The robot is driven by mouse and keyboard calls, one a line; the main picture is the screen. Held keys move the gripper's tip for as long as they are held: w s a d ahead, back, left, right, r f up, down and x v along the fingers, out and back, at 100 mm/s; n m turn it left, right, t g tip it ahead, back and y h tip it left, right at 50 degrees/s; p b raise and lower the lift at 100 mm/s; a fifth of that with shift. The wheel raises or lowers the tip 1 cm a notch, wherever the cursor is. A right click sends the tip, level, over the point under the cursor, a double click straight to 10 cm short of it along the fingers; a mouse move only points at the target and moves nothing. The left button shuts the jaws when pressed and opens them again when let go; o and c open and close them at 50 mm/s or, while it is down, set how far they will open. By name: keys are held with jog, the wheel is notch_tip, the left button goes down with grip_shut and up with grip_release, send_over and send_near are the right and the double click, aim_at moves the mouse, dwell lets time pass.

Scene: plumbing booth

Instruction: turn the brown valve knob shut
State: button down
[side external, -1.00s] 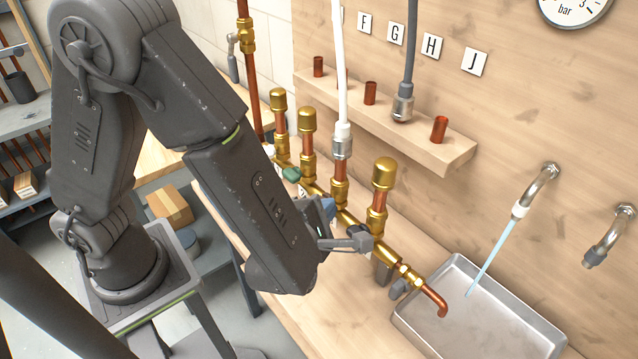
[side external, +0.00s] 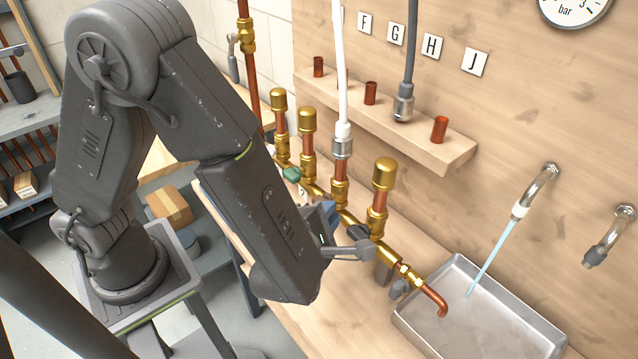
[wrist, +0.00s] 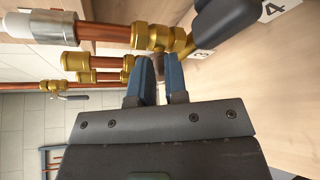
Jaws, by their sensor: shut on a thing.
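The brown valve knob (wrist: 157,64) shows as a small brown patch between my fingertips in the wrist view; most of it is hidden by the fingers. My gripper (wrist: 156,75) is shut on it, with one blue-grey finger on each side. The knob sits on the brass pipe run beside the label 3 (wrist: 202,53). In the side view my gripper (side external: 329,210) is at the brass manifold (side external: 352,222), below the riser with the white hose, and the knob is hidden there. How far it is turned cannot be told.
A green knob (side external: 291,174) is to the left along the manifold. A dark grey handle (wrist: 226,24) is close to my fingers by the label 4 (wrist: 277,8). A metal tray (side external: 405,330) stands at the right under a spout with a pale blue stream (side external: 486,262).

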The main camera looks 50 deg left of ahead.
jog(key=shift+w+f, duration=0.1)
jog(key=shift+f, duration=0.1)
jog(key=s, duration=0.6)
jog(key=shift+d+r, duration=0.25)
jog(key=shift+d, duration=0.15)
dwell(0.3)
jog(key=s+a+r+n+g, duration=0.2)
jog(key=a+n+g, duration=0.2)
jog(key=n, duration=0.4)
jog(key=s+a+r+n+g+y, duration=0.1)
jog(key=a+r+n+g, duration=0.15)
jog(key=n, duration=0.55)
jog(key=s+a+r+n+g, duration=0.1)
jog(key=s+a+n+g, duration=0.1)
jog(key=a+n+g, duration=0.45)
notch_tip(320, 180, up, 11)
jog(key=d+n+t+h, duration=0.2)
jog(key=n+t+h, duration=0.2)
jog(key=n, duration=1.7)
jog(key=s+h, duration=0.1)
jog(key=h, duration=0.2)
jog(key=shift+d+f+t+h, duration=0.2)
jog(key=shift+d+t+h, duration=0.1)
jog(key=shift+d, duration=0.1)
